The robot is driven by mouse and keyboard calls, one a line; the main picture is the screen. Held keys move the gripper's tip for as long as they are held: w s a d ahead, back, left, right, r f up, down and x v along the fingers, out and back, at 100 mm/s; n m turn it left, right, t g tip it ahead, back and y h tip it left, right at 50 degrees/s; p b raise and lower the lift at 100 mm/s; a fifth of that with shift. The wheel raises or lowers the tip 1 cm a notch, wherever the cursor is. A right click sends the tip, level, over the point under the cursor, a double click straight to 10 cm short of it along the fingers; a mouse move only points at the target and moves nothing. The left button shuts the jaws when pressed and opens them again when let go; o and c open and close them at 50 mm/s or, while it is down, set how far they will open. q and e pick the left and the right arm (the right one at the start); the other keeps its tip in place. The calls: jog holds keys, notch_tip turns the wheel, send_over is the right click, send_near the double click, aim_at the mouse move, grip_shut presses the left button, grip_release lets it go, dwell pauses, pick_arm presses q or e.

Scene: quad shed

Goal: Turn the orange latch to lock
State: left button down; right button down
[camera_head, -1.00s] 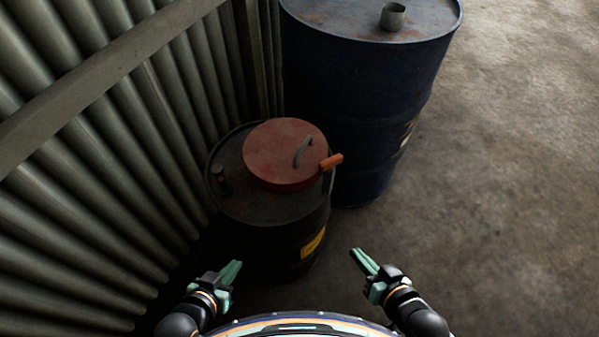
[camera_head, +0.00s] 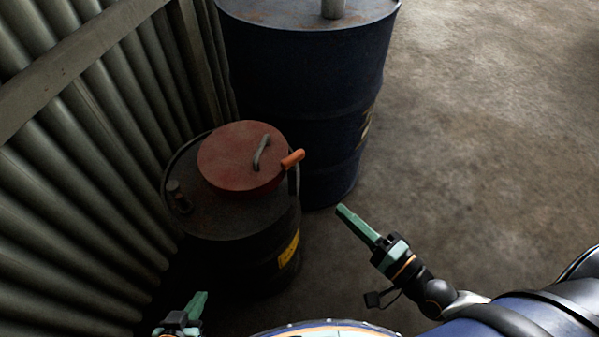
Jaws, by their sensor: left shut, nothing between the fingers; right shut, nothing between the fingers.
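The orange latch (camera_head: 292,159) is a short handle sticking out at the right edge of a round red lid (camera_head: 228,172). The lid has a grey metal handle (camera_head: 261,153) and sits on a dark drum (camera_head: 235,225). My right gripper (camera_head: 342,209) is shut and empty, to the right of the drum and below the latch in the picture, apart from both. My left gripper (camera_head: 201,295) is shut and empty at the bottom of the view, below the drum in the picture. Its arm is mostly out of frame.
A tall blue barrel (camera_head: 300,95) with a metal cup (camera_head: 333,9) on top stands right behind the dark drum. A corrugated metal wall (camera_head: 75,190) closes off the left side. The concrete floor (camera_head: 480,110) to the right is clear.

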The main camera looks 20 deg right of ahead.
aim_at(290, 165)
jog(key=shift+w, duration=0.1)
jog(key=x, duration=1.4)
jog(key=shift+a, duration=0.1)
jog(key=shift+p, duration=0.3)
jog(key=shift+a+m+h, duration=0.1)
jog(key=shift+m+h, duration=0.2)
jog(key=shift+h, duration=0.1)
jog(key=shift+p, duration=0.35)
